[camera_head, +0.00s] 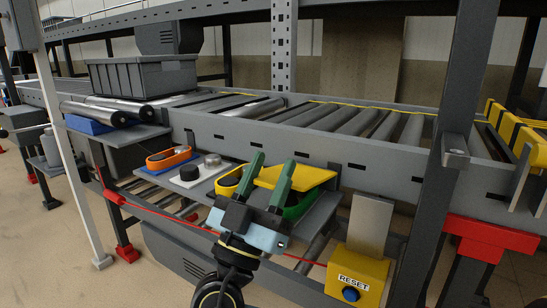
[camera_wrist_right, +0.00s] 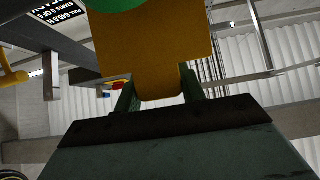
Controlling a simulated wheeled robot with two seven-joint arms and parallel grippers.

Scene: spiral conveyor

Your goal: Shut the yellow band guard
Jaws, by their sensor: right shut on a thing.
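The yellow band guard (camera_head: 312,175) is a flat yellow plate above a green-sided housing (camera_head: 302,207) on the grey shelf beside the conveyor. It stands apart from the housing's top along part of its edge; its exact tilt is hard to tell. My right gripper (camera_head: 273,163) reaches up from below with its green fingers on either side of the plate's near left part, shut on it. In the right wrist view the guard (camera_wrist_right: 152,50) fills the upper middle as an orange-yellow plate, with the fingers partly hidden behind it. My left gripper is not in view.
An orange tool (camera_head: 169,158), a white plate with a black knob (camera_head: 189,173) and a grey roller conveyor (camera_head: 350,118) lie beyond or left. A yellow RESET box (camera_head: 356,278) stands at the lower right. A red cord (camera_head: 185,218) runs below the shelf, and a dark post (camera_head: 447,150) stands right.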

